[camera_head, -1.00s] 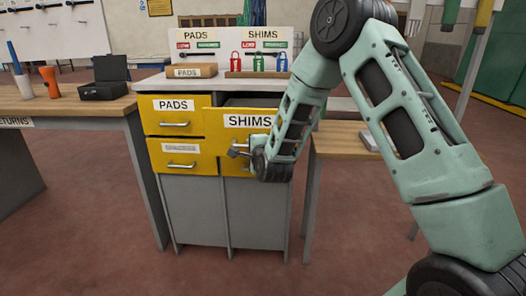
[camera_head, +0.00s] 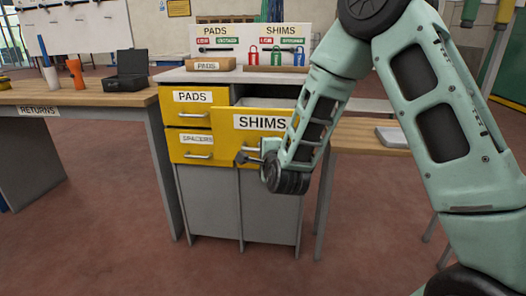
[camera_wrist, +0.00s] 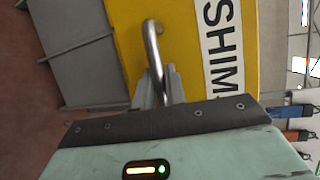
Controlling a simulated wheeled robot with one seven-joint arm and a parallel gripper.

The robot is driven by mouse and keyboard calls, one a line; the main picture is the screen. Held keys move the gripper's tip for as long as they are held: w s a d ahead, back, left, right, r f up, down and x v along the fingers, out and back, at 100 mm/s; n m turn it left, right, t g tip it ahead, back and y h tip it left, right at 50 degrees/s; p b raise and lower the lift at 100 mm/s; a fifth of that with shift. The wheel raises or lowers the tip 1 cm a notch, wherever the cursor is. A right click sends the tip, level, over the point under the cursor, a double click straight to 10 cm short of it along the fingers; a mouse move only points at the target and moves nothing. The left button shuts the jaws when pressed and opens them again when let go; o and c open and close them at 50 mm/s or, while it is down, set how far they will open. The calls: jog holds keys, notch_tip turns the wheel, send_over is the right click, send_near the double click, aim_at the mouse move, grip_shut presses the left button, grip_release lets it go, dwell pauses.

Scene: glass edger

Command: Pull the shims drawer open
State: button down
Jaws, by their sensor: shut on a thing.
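The shims drawer (camera_head: 225,122) is the yellow drawer with the SHIMS label at the top right of the cabinet. Its front stands out past the neighbouring drawers, and a strip of its inside shows above the front. My gripper (camera_head: 250,157) is at the drawer's bar handle, partly hidden by my wrist. In the wrist view, my gripper (camera_wrist: 160,88) is shut on the silver handle (camera_wrist: 152,40), beside the SHIMS label (camera_wrist: 222,45). My arm covers the right part of the drawer front.
The pads drawer (camera_head: 191,115) and a lower labelled drawer (camera_head: 196,155) are shut on the left. A returns table (camera_head: 90,97) stands left and a wooden table (camera_head: 360,137) right. The floor in front of the cabinet (camera_head: 207,205) is clear.

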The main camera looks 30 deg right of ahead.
jog(key=c, duration=1.5)
grip_release()
jog(key=shift+o, duration=0.2)
jog(key=p+v, duration=1.2)
jog(key=p, duration=0.1)
jog(key=shift+p, duration=0.3)
jog(key=shift+r, duration=0.1)
